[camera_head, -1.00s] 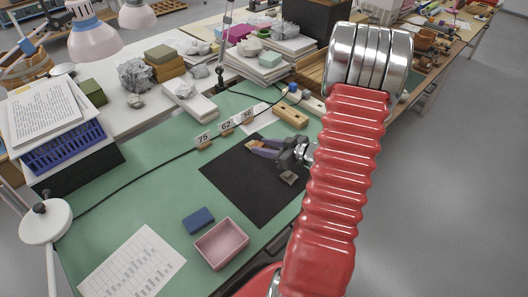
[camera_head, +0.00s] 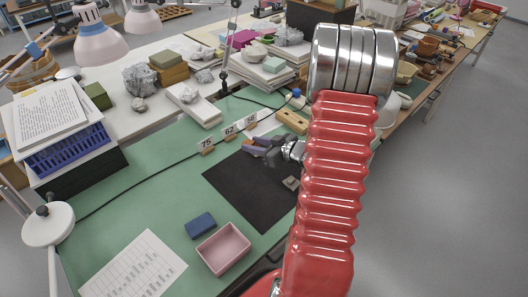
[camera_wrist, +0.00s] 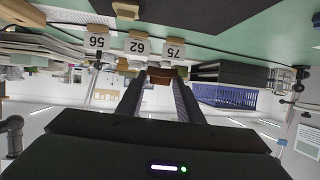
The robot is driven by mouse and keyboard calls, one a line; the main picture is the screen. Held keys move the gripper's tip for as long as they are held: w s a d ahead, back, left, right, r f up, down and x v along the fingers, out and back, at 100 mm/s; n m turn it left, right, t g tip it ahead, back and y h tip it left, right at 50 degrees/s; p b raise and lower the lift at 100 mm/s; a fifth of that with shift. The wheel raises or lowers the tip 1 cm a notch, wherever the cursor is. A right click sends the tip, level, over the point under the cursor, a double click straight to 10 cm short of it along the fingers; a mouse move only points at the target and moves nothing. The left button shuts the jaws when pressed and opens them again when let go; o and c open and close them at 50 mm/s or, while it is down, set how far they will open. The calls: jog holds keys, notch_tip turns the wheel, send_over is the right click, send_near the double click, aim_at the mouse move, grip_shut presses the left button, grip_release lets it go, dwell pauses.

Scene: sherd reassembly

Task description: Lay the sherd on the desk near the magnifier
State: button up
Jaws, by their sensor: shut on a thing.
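A brown sherd (camera_wrist: 160,74) is between the tips of my gripper (camera_wrist: 158,80) in the wrist view, where the picture is upside down. My gripper is shut on it. In the head view my gripper (camera_head: 259,147) hangs over the far part of the black mat, close to the number cards, and the sherd is hardly visible there. A white round head on a stand (camera_head: 46,228) is at the left edge of the green desk (camera_head: 140,190); I cannot tell whether it is the magnifier.
A pink tray (camera_head: 223,249), a blue block (camera_head: 200,225) and a printed sheet (camera_head: 135,268) lie at the front. A small grey piece (camera_head: 291,182) is on the black mat (camera_head: 245,190). Number cards (camera_head: 229,132) stand behind. Green desk to the mat's left is clear except for a cable.

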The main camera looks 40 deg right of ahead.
jog(key=w+a+r+m+h, duration=0.1)
jog(key=w+a+r, duration=0.5)
jog(key=w+a, duration=0.6)
jog(key=a+r+h, duration=0.1)
jog(key=a+r, duration=0.2)
jog(key=a, duration=1.4)
jog(key=shift+a+m, duration=0.3)
jog(key=shift+m, duration=0.1)
jog(key=shift+w+r, duration=0.1)
